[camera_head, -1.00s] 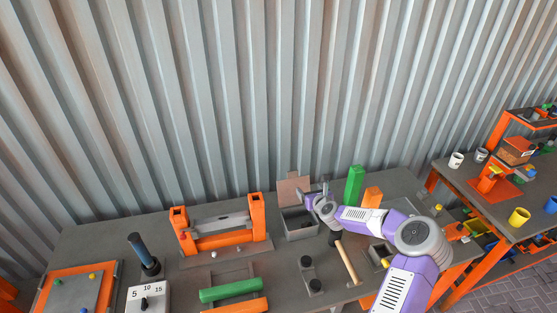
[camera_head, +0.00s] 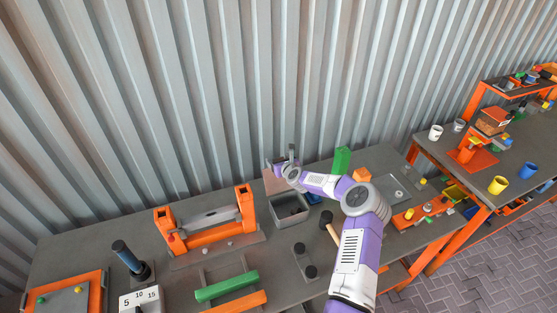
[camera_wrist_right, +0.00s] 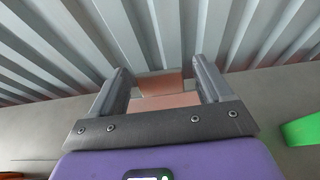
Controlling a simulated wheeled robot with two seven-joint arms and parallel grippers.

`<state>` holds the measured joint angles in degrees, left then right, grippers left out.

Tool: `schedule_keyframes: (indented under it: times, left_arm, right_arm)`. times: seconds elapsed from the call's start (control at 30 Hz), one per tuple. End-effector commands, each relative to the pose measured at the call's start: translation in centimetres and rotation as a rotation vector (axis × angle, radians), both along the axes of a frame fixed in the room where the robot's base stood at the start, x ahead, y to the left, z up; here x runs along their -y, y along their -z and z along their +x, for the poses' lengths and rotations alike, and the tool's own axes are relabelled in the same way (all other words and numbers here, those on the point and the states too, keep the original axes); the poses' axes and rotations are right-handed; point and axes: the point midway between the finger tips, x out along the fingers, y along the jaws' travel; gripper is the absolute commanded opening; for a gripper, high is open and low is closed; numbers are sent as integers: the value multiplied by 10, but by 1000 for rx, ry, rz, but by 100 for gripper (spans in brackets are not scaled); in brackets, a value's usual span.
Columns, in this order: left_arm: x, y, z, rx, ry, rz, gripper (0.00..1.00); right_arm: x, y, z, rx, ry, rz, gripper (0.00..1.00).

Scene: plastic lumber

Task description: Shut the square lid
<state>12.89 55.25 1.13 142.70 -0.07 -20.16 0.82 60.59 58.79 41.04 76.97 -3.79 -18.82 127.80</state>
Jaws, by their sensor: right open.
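The square lid (camera_head: 270,184) is a pinkish-brown panel standing raised at the back of an open grey box (camera_head: 274,213). My right gripper (camera_head: 287,158) is at the lid's upper part, above the back of the box, and its arm hides part of the lid. In the right wrist view the lid (camera_wrist_right: 165,101) shows between the two open fingers of my right gripper (camera_wrist_right: 160,74), with its narrower upper part further off. I cannot tell whether a finger touches it. My left gripper is not in view.
An orange frame with a grey bar (camera_head: 208,217) stands left of the box. A mallet (camera_head: 330,232) lies in front. The corrugated wall is close behind.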

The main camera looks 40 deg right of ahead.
Motion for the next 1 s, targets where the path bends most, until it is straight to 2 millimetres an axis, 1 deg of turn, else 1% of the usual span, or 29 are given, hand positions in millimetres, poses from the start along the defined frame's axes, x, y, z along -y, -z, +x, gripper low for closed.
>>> schedule_keyframes:
  times: [0.13, 0.4, 0.43, 0.9, 0.93, 1.0]
  left_arm:
    - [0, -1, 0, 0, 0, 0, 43]
    - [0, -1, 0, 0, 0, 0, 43]
    - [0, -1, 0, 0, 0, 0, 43]
    - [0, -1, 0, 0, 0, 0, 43]
    - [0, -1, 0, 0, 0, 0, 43]
    - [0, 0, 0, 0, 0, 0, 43]
  right_arm:
    - [1, 3, 5, -1, 0, 0, 79]
    - [1, 3, 5, -1, 0, 0, 79]
    - [1, 3, 5, -1, 0, 0, 77]
    - [1, 3, 5, -1, 0, -1, 5]
    - [1, 3, 5, -1, 0, -1, 3]
    - [1, 3, 5, 0, 0, -1, 3]
